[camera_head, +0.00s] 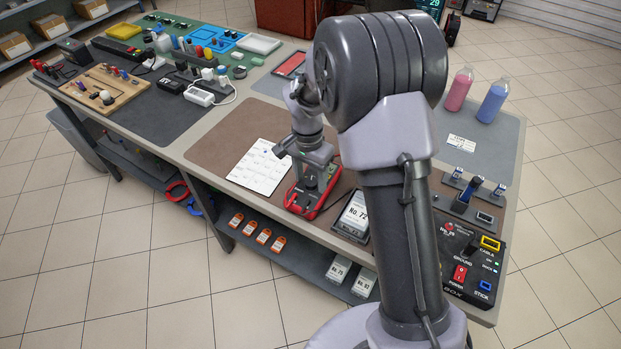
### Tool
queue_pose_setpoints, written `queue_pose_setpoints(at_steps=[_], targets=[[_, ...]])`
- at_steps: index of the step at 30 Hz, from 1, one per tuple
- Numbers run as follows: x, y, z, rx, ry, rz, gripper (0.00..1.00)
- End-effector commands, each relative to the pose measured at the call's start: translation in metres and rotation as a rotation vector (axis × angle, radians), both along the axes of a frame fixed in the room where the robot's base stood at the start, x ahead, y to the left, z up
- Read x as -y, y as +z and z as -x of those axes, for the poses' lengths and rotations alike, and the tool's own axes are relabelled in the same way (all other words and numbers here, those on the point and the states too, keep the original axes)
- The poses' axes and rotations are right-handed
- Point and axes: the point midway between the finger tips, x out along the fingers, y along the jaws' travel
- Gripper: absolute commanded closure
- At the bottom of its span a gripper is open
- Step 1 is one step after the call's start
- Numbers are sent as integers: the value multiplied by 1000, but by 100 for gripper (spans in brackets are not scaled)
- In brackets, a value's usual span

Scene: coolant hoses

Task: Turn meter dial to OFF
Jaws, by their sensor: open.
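A red multimeter (298,207) with a dark face lies on the brown mat near the bench's front edge. Its dial is mostly hidden under my gripper, so I cannot read where it points. My gripper (308,180) is above the meter and points down at the middle of its face. It is open. I cannot tell whether its fingers touch the dial or stand around it.
A white printed sheet (259,166) lies left of the meter. A "No. 72" display (353,216) stands close on its right. A black box with a red switch (459,262) sits at the right corner. Pink (459,89) and blue (493,102) bottles stand behind.

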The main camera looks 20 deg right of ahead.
Motion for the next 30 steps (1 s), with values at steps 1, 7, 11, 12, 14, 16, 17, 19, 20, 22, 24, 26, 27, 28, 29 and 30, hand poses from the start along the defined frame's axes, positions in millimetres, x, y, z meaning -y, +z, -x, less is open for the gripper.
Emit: queue_pose_setpoints(at_steps=[1, 7, 11, 12, 14, 16, 17, 19, 20, 22, 24, 26, 27, 28, 29, 30], targets=[[0, 0, 0, 0, 0, 0, 45], [0, 0, 0, 0, 0, 0, 83], [0, 0, 0, 0, 0, 0, 100], [0, 0, 0, 0, 0, 0, 100], [0, 1, 0, 0, 3, 0, 100], [0, 1, 0, 0, 11, 0, 100], [0, 1, 0, 0, 17, 0, 100], [0, 1, 0, -1, 39, -1, 100], [0, 2, 0, 0, 52, 0, 100], [0, 2, 0, 0, 89, 0, 100], [0, 2, 0, -1, 134, 0, 100], [0, 3, 1, -1, 178, 0, 100], [0, 3, 1, -1, 211, 0, 100], [0, 3, 1, -1, 236, 0, 100], [0, 3, 1, -1, 261, 0, 100], [0, 3, 1, -2, 293, 0, 100]])
